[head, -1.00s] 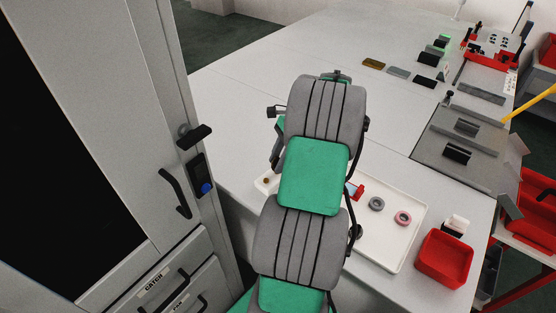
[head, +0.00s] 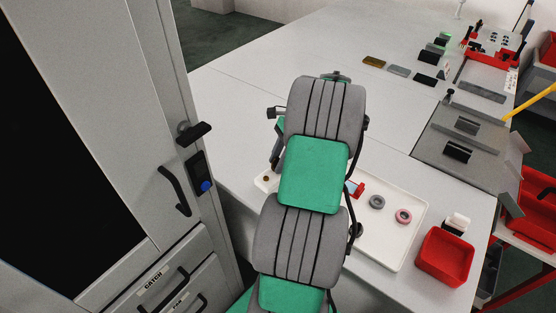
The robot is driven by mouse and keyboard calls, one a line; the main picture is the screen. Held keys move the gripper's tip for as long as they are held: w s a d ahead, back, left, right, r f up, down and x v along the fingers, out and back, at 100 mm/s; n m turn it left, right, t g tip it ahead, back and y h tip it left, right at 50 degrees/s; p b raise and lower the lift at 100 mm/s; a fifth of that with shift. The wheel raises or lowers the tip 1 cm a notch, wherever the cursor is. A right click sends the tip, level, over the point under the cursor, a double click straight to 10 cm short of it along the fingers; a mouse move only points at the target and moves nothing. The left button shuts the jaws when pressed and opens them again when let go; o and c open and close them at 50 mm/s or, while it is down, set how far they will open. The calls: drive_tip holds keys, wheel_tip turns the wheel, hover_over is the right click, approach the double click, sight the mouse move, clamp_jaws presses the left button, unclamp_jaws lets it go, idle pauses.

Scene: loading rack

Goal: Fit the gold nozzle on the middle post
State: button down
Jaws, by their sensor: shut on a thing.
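My grey and green arm stands across the middle of the view and hides my gripper, so I cannot see its jaws or what is between them. A small gold-brown round piece (head: 266,178) sits at the left end of the white tray (head: 389,262); it is too small to tell if it is a nozzle. A grey ring (head: 377,202) and a pink ring (head: 403,216) lie apart on the tray's right part. A small red and blue piece (head: 356,189) shows beside my arm. I cannot make out a middle post for certain.
A red bin (head: 445,257) stands right of the tray. A grey plate with dark blocks (head: 458,152) lies beyond it. Small flat blocks (head: 398,71) and a red rack (head: 492,57) stand at the far right. A grey cabinet (head: 170,80) closes off the left. The table's far middle is clear.

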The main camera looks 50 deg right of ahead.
drive_tip(key=shift+f, duration=0.5)
idle(0.3)
drive_tip(key=c, duration=0.9)
unclamp_jaws()
drive_tip(key=shift+c, duration=0.2)
drive_tip(key=p+v, duration=0.2)
drive_tip(key=v, duration=0.5)
drive_tip(key=shift+r, duration=0.4)
drive_tip(key=shift+s+d, duration=0.1)
